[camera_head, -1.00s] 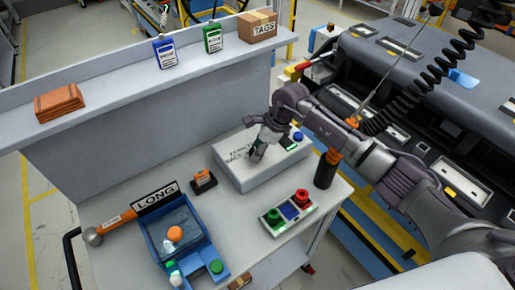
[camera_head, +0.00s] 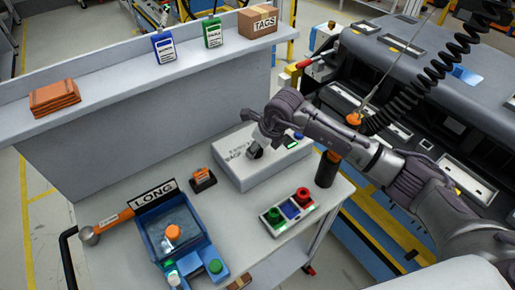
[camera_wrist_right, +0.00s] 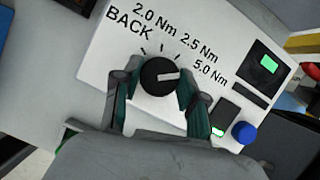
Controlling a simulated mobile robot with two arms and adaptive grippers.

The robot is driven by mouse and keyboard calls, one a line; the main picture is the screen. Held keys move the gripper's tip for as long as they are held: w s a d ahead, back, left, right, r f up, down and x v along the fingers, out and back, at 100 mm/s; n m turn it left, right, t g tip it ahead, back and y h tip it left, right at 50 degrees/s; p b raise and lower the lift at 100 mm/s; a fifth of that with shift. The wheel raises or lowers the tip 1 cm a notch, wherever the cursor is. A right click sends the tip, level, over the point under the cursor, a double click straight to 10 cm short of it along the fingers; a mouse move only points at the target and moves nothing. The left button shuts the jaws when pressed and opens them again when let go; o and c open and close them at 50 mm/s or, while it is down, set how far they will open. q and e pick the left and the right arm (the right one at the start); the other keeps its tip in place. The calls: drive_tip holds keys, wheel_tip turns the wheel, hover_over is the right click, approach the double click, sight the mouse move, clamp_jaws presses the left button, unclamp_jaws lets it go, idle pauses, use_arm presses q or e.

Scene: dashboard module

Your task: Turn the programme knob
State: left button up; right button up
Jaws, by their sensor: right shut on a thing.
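The programme knob (camera_wrist_right: 157,76) is a round black dial with a white pointer mark, on a white control box (camera_head: 237,173). In the right wrist view its mark points right, toward the "5.0 Nm" label; "BACK", "2.0 Nm" and "2.5 Nm" are printed to the left of and above the knob. My right gripper (camera_wrist_right: 155,102) has one finger on each side of the knob and is shut on it. In the head view my right gripper (camera_head: 255,150) is over the box top and hides most of the knob. My left gripper is not in view.
On the box are a blue button (camera_wrist_right: 244,132) and a small screen lit green (camera_wrist_right: 268,63). A black cylinder (camera_head: 327,168) stands right of the box. A red and green button panel (camera_head: 288,211) and a blue bin (camera_head: 205,249) are nearer the front.

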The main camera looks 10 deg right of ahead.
drive_tip(key=shift+m, duration=0.5)
drive_tip(key=shift+h, duration=0.3)
drive_tip(key=o, duration=1.1)
drive_tip(key=shift+o, duration=0.2)
drive_tip(key=shift+r, duration=0.1)
drive_tip(key=v, duration=1.2)
